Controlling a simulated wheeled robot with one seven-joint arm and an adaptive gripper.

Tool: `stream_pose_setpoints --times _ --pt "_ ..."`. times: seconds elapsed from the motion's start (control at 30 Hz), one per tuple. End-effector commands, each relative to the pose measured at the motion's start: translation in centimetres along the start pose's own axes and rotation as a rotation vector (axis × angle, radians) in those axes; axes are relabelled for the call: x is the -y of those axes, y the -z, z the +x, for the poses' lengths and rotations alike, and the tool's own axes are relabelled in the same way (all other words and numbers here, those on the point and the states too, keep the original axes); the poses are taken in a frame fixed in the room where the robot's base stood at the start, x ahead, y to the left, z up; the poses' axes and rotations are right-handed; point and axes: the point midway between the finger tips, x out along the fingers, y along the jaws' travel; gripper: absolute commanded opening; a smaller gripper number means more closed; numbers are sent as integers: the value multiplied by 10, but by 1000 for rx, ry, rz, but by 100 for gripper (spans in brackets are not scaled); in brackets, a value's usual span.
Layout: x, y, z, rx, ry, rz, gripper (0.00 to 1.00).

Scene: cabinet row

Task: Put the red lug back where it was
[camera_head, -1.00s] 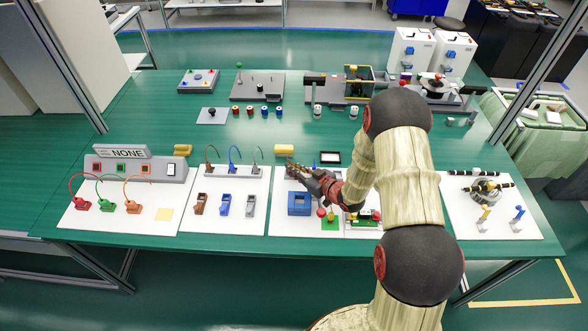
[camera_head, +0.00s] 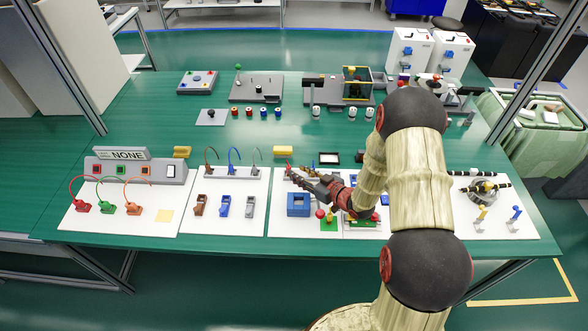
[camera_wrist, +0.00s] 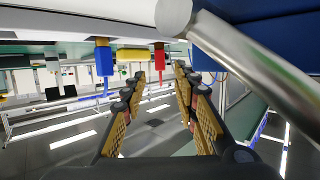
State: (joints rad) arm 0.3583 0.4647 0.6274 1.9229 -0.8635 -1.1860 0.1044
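In the wrist view, which appears upside down, a red block (camera_wrist: 159,57) with a brown base lies beyond my fingers, in line with the gap between them. A similar blue block (camera_wrist: 104,60) is left of it. I cannot tell for certain whether the red block is the red lug. In the head view, a red connector (camera_head: 82,207) on a red cable sits on the far-left white panel, well away from my gripper. My gripper (camera_wrist: 158,100) is open, with nothing seen between its pads. In the head view my gripper (camera_head: 291,176) is over the middle white panel.
Lever connectors (camera_head: 224,206) stand to the left.

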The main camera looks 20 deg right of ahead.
Motion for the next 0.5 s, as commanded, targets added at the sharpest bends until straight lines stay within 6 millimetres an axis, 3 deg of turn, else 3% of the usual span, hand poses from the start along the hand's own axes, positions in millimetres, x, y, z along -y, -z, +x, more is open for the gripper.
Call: stream_pose_setpoints --times 0.2,0.5 --pt "-1 2 -47 0 -4 2 30" --pt "-1 2 -77 2 -3 -3 30"
